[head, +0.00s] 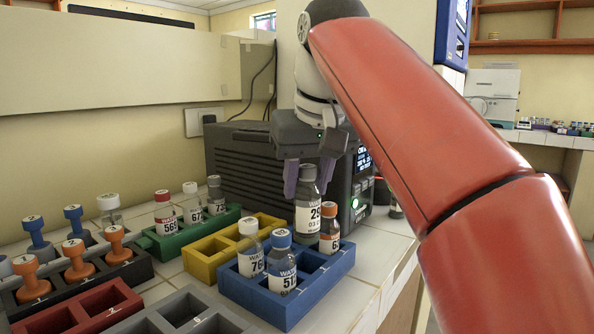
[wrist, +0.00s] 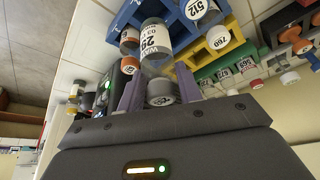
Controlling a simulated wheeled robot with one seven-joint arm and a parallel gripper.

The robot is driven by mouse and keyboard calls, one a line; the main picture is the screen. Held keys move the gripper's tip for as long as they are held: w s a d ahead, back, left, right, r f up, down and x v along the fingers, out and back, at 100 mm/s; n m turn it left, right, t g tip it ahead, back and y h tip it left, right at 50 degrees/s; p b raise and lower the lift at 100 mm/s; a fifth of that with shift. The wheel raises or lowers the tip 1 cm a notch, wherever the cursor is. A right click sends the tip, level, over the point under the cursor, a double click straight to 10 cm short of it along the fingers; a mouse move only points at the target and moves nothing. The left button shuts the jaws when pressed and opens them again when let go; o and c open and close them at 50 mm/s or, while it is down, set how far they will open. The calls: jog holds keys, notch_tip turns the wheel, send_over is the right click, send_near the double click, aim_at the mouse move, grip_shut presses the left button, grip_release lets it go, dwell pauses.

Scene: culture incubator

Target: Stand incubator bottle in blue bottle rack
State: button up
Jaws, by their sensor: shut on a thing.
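My gripper (head: 309,180) is shut on a clear bottle (head: 308,213) with a dark grey cap and a white label whose number starts with 2. The fingers grip it near the cap and it hangs upright. In the wrist view the bottle (wrist: 156,40) sits between the two purple fingers (wrist: 160,92). The blue bottle rack (head: 290,315) is below, and the bottle is over its back part. I cannot tell whether its base is inside a slot. The rack holds a white-capped bottle (head: 250,257), a blue-capped bottle (head: 281,270) and an orange-capped bottle (head: 329,232).
A yellow rack (head: 203,264) and a green rack (head: 168,247) with several bottles stand to the left. Red (head: 75,312) and grey (head: 180,310) racks are in front. A dark machine (head: 240,150) stands close behind my gripper. The bench edge is at right.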

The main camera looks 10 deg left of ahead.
aim_at(306, 227)
jog(key=shift+w+a, duration=0.1)
notch_tip(306, 227, down, 6)
jog(key=shift+r+b, duration=0.2)
jog(key=shift+b, duration=0.85)
jog(key=shift+f+b, duration=0.55)
jog(key=shift+b, duration=0.1)
jog(key=shift+f+b, duration=0.4)
jog(key=shift+f, duration=0.2)
jog(key=o, duration=1.1)
jog(key=shift+o, duration=0.2)
jog(key=shift+r, duration=0.15)
